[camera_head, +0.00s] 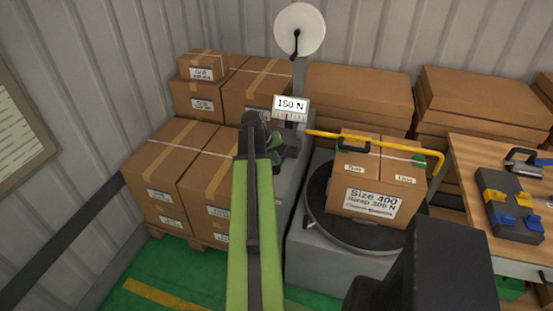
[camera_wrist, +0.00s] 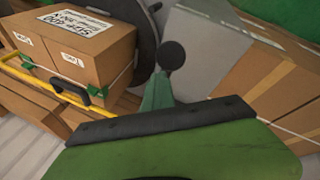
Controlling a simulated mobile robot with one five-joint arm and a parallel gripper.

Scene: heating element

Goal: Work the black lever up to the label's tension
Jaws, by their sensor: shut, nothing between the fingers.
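The black lever's round knob (camera_wrist: 172,54) shows in the wrist view just beyond my fingertips; its shaft is hidden. My gripper (camera_wrist: 160,84) is shut and empty, its green fingers together close below the knob in the picture; I cannot tell whether they touch it. In the head view my gripper (camera_head: 277,150) is beside the machine's column, partly hidden by my arm, and the lever is not clear there. The tension display (camera_head: 290,105) reads 150 N above a small scale with a red mark. The label (camera_head: 370,202) on the carton reads Size 400, Strap 200 N.
The carton (camera_head: 352,177) stands on a round black turntable (camera_head: 320,213) under a yellow bar (camera_head: 375,138). Stacked boxes (camera_head: 165,165) stand close on the left. A white disc (camera_head: 299,29) is above, and a workbench (camera_head: 466,160) is at right.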

